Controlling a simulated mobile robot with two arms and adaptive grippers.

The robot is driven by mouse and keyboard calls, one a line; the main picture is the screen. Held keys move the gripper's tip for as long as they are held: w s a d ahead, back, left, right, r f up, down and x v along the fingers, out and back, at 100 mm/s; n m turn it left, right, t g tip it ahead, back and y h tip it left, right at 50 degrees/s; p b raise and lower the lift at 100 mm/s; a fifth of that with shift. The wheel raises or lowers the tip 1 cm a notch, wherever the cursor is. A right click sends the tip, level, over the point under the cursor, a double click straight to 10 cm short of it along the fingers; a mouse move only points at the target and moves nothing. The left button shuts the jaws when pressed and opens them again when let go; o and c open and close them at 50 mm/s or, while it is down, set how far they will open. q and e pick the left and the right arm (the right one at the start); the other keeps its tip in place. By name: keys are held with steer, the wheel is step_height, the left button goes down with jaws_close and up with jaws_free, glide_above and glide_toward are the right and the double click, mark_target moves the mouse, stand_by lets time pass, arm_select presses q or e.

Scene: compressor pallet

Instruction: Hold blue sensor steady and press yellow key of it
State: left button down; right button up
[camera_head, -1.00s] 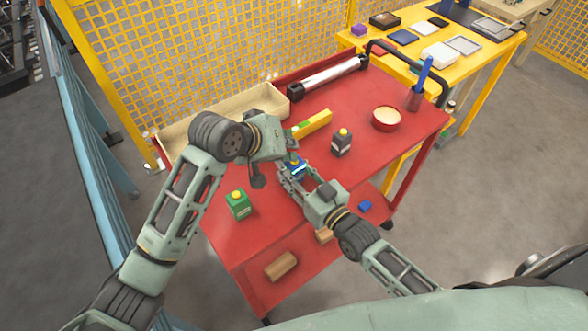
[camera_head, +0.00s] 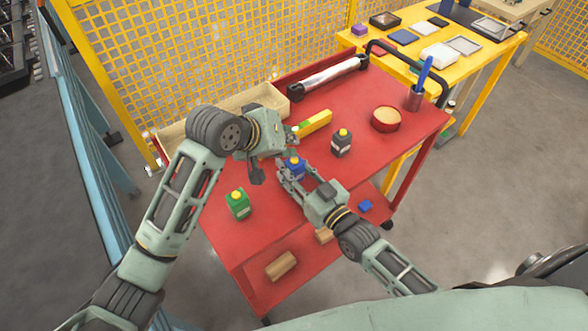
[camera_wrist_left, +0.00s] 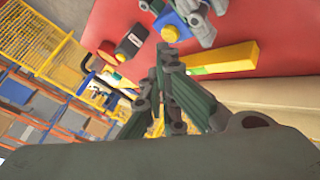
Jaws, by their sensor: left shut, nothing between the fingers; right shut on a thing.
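The blue sensor (camera_head: 299,172) is above the red cart top, with its yellow key (camera_head: 294,160) facing up. My right gripper (camera_head: 288,174) is shut on the sensor and holds it from the near side. My left gripper (camera_head: 284,153) is shut and empty, just left of and above the key. In the left wrist view, the blue sensor (camera_wrist_left: 186,14) and the yellow key (camera_wrist_left: 170,33) show at the top. The left fingertips (camera_wrist_left: 165,52) are close below the key there; a small gap seems to separate them. Part of the sensor is hidden by the right fingers.
A beige tray (camera_head: 190,127) lies behind my left gripper.

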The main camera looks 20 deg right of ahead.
arm_select(q)
steer(key=shift+r, duration=0.15)
step_height(320, 180, up, 5)
steer(key=shift+f, duration=0.1)
stand_by(0.5)
arm_select(e)
steer(key=o, duration=1.3)
steer(key=v, duration=1.2)
